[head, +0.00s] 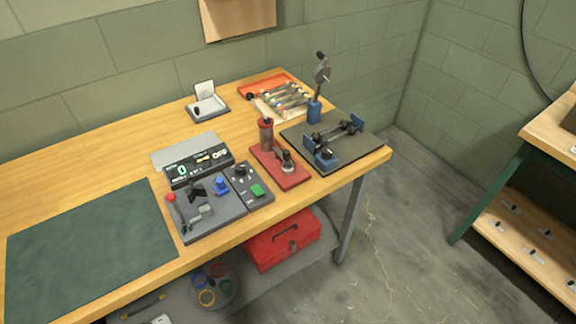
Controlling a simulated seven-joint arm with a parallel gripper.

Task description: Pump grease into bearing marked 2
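My gripper is not in view. I cannot make out any bearing marked 2; any such mark is too small to read.
A grey fixture with a red-knobbed lever (171,197), a display box (200,166) and a control box (249,184) stand left of the red plate. A green mat (92,250) lies clear at left.

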